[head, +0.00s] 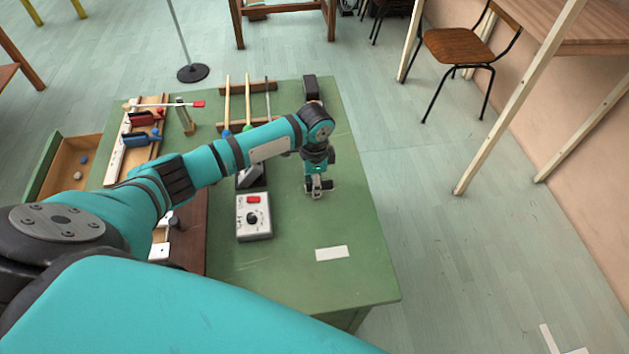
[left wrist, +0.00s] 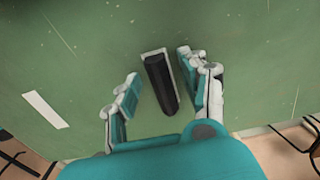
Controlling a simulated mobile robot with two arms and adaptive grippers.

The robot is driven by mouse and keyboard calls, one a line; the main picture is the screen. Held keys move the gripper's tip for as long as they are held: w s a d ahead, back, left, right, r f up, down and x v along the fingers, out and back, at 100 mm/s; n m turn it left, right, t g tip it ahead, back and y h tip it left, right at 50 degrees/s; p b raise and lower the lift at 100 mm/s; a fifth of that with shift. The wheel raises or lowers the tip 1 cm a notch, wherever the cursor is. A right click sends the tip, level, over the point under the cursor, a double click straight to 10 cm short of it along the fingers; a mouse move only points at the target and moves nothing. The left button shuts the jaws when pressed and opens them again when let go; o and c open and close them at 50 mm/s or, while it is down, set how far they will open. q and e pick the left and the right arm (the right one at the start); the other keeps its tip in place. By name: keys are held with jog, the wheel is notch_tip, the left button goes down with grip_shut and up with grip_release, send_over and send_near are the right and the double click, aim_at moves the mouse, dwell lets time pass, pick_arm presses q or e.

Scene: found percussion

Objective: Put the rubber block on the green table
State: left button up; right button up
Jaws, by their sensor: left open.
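The rubber block appears to be the long black block with a pale edge (left wrist: 161,84) in the left wrist view. It lies against the green table's top, between the two fingers of my left gripper (left wrist: 158,90). The fingers are open, with a gap to the block on each side. In the head view my left gripper (head: 319,187) is low over the right part of the green table (head: 300,275), and it mostly hides the block. Whether the block touches the table is hard to tell. My right gripper is not in view.
A grey control box (head: 254,222) stands left of the gripper, with a white strip (head: 332,253) nearer the front. Several mallets (head: 227,100) lie on a wooden rack behind. A wooden board with tools (head: 140,135) is at the left. The table's right edge is close to the gripper.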

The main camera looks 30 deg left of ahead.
pick_arm(q)
notch_tip(320, 180, up, 12)
jog(key=shift+r, duration=0.15)
dwell(0.4)
